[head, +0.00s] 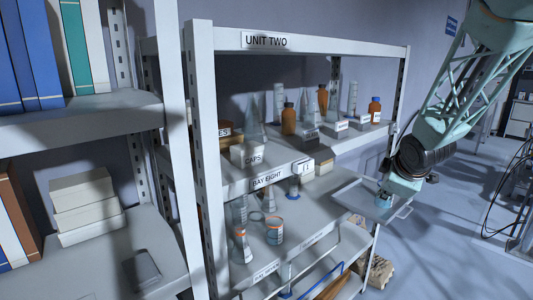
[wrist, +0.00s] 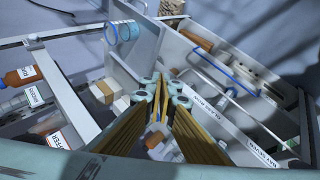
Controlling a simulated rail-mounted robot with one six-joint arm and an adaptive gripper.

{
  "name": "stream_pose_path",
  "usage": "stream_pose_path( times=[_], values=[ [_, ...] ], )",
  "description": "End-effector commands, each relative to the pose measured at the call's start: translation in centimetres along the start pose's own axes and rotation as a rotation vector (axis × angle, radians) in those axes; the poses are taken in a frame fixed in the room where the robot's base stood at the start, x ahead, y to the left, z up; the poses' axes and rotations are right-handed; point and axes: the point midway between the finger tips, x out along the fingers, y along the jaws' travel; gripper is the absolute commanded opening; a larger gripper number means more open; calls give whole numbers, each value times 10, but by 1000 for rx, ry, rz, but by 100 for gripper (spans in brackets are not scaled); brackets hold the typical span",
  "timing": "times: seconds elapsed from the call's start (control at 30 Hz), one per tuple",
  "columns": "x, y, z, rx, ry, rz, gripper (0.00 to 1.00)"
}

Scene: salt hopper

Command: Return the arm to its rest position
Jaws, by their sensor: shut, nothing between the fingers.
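My arm (head: 463,85) reaches down from the upper right in the head view, beside the right end of the shelf unit. My gripper (head: 385,198) is at its lower end, in front of a pale side tray (head: 352,194). In the wrist view my gripper (wrist: 160,92) shows its fingers drawn together at the tips, with nothing held between them. Whether it touches the tray is not clear.
The shelf unit (head: 328,47) labelled UNIT TWO holds brown bottles (head: 289,118), glassware and a banded beaker (head: 274,231). Another shelf (head: 85,112) with binders stands left. Cables (head: 508,185) hang at right. Grey floor (head: 450,240) is open right of the unit.

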Motion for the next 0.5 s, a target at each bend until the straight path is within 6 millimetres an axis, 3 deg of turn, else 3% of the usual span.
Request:
stream_pose_path(
  times=[0.5],
  values=[
    [-104, -27, -2, 210, -79, -27, 0]
  ],
)
